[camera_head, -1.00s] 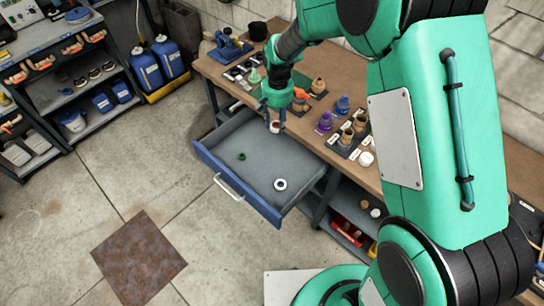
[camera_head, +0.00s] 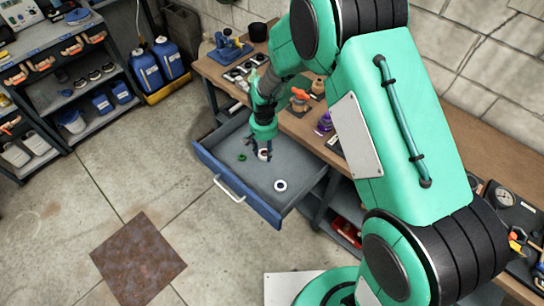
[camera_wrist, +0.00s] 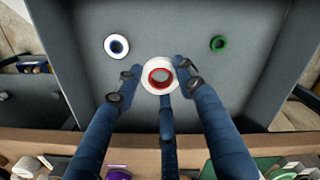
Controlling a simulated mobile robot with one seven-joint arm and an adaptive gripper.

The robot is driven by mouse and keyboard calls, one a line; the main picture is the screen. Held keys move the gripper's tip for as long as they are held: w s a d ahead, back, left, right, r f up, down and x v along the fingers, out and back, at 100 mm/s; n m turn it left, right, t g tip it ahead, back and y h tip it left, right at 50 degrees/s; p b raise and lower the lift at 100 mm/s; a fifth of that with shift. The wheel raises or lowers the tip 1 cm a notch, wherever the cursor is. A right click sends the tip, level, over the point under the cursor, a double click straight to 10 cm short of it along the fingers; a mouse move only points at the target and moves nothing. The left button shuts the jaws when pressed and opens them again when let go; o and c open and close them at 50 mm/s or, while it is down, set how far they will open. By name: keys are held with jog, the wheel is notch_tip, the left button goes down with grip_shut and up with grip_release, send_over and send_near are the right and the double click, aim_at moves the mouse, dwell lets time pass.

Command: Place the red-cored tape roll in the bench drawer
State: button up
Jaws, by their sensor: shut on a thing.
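The red-cored tape roll (camera_wrist: 147,76), white with a red inner ring, is in my gripper (camera_wrist: 154,78). In the wrist view the fingers close around it from the sides, with a third finger below. In the head view the roll (camera_head: 264,154) shows at the fingertips of my gripper (camera_head: 263,149), over the open bench drawer (camera_head: 243,205). I cannot tell whether the roll touches the drawer floor. The drawer is grey inside with a blue front and a pale handle.
The wooden bench top (camera_head: 305,130) behind holds several small items. A shelf unit (camera_head: 60,90) stands at the left.

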jog(key=shift+f, duration=1.6)
jog(key=b, duration=0.1)
send_over(265, 172)
jog(key=shift+d+f, duration=0.1)
jog(key=shift+f, duration=3)
jog(key=shift+f+b, duration=0.4)
jog(key=shift+f, duration=1.45)
jog(key=shift+f, duration=0.15)
jog(key=o, duration=0.8)
jog(key=shift+c, duration=0.2)
